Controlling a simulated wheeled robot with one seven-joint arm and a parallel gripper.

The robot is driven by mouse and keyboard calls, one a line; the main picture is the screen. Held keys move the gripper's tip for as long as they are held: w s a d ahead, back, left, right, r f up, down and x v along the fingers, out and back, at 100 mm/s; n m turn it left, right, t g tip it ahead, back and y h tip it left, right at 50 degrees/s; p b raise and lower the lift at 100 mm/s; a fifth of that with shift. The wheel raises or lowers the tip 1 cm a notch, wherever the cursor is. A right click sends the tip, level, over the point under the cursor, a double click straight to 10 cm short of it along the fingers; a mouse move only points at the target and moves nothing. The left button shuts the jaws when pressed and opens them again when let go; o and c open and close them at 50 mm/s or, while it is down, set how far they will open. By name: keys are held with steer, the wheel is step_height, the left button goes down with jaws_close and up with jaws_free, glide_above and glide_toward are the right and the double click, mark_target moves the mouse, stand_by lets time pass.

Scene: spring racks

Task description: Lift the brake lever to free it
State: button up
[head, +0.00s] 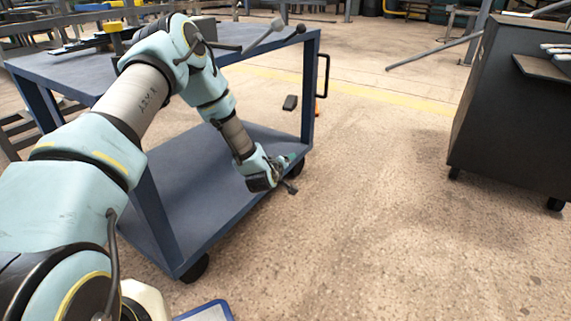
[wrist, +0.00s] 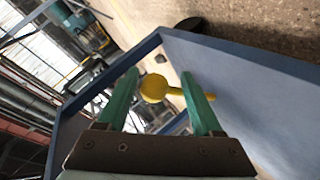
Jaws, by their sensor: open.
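The brake lever, yellow with a round knob (wrist: 154,87), shows in the wrist view. Its stem runs right, passes behind my right finger, and shows again as a yellow end beyond it. My gripper (wrist: 159,74) has two teal fingers, spread apart, with the knob between them in the picture. A gap shows on the knob's left; whether either finger touches the lever I cannot tell. In the head view my gripper (head: 289,164) is low by the right end of the blue cart's lower shelf (head: 195,180). I cannot make out the yellow lever there.
The cart's top (head: 85,70) carries several tools and rods. A black handle (head: 327,76) stands at its right end. A dark cabinet (head: 510,110) is at the right. Open concrete floor (head: 370,200) lies between cart and cabinet.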

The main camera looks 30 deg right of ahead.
steer(key=shift+s, duration=0.1)
steer(key=p+v, duration=0.3)
steer(key=v, duration=0.7)
steer(key=shift+s+a, duration=0.15)
steer(key=shift+a, duration=0.2)
steer(key=shift+r, duration=0.1)
